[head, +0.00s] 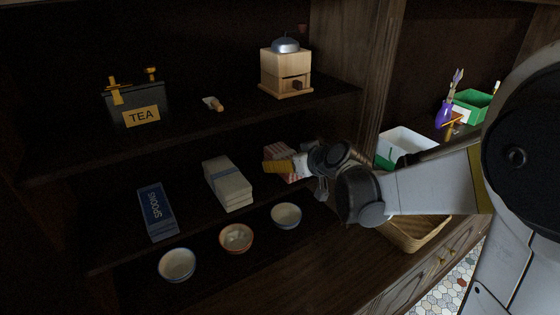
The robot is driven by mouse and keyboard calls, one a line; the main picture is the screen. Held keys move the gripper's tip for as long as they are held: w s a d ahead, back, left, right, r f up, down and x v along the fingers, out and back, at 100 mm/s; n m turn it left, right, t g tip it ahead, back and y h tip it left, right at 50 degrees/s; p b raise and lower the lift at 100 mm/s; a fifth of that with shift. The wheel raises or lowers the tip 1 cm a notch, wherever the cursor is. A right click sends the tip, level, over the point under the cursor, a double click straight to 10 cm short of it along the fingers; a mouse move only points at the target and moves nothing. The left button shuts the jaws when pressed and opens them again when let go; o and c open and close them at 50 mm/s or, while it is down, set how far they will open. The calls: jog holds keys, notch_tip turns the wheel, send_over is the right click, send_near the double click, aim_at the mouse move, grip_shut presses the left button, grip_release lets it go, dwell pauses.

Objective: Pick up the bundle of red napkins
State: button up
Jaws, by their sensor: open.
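A reddish, pale-edged bundle (275,151) that looks like the red napkins sits on the middle shelf, right of centre, in the head view. A yellow piece lies across its front; I cannot tell whether it is a band or part of my gripper. My gripper (300,172) is open and reaches in from the right, right at the bundle. The gripper hides much of the bundle's right side. I cannot tell whether the fingers touch it or stand around it.
A pale bundle with a blue band (228,183) and a blue spoons box (157,211) lie to the left. Several bowls, including a brown one (236,238), stand in front below. The shelf above holds a tea tin (138,104) and a wooden grinder (286,72). A wicker basket (415,235) is under my arm.

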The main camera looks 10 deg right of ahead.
jog(key=shift+w+a+f, duration=0.1)
jog(key=shift+w+f, duration=0.1)
jog(key=shift+w, duration=0.15)
jog(key=c, duration=1.3)
jog(key=shift+r, duration=0.15)
